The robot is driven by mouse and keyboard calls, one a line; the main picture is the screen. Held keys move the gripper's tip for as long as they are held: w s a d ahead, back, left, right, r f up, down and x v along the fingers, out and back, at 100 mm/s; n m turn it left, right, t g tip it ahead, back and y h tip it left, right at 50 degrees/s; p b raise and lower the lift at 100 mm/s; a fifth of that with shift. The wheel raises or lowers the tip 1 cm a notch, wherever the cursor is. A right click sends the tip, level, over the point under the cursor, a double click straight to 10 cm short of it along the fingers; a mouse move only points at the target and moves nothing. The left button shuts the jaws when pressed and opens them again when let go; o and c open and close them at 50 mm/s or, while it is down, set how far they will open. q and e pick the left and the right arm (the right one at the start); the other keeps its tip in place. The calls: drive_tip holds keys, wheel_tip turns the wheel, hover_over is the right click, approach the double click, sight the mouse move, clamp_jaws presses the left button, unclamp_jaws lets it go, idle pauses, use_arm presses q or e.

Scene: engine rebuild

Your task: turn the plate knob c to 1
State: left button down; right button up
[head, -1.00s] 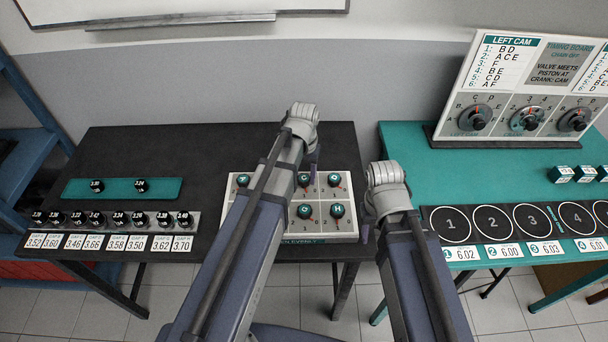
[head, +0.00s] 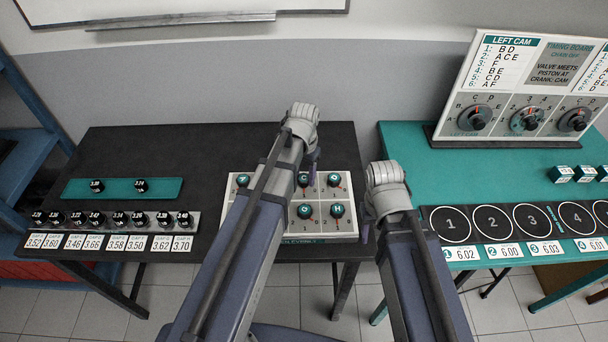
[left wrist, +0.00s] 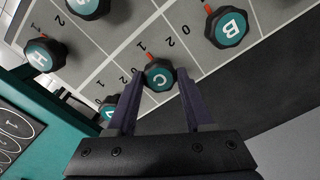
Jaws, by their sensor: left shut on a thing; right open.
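The plate (head: 262,212) is a pale panel with several dark knobs with teal caps. Knob C (left wrist: 159,75) sits between the fingers of my left gripper (left wrist: 159,88), which is shut on it. Its red pointer aims up and slightly left in the left wrist view, toward a mark that looks like a 1. In the head view, knob C (head: 304,180) shows beside my left gripper (head: 312,165), partly covered by the arm. My right gripper (head: 365,233) is open at the plate's right edge, apart from the knobs; its fingers are hardly visible.
Knob B (left wrist: 231,27) and knob H (left wrist: 41,55) are near knob C. A row of black cups (head: 118,218) and a teal strip (head: 68,188) lie on the dark table (head: 200,145). A teal table (head: 480,175) with a timing board (head: 545,72) stands right.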

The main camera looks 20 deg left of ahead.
sight(304, 178)
use_arm(q)
drive_tip(key=shift+c, duration=1.5)
unclamp_jaws()
wheel_tip(304, 178, up, 8)
drive_tip(key=p, duration=0.8)
drive_tip(key=shift+f, duration=0.1)
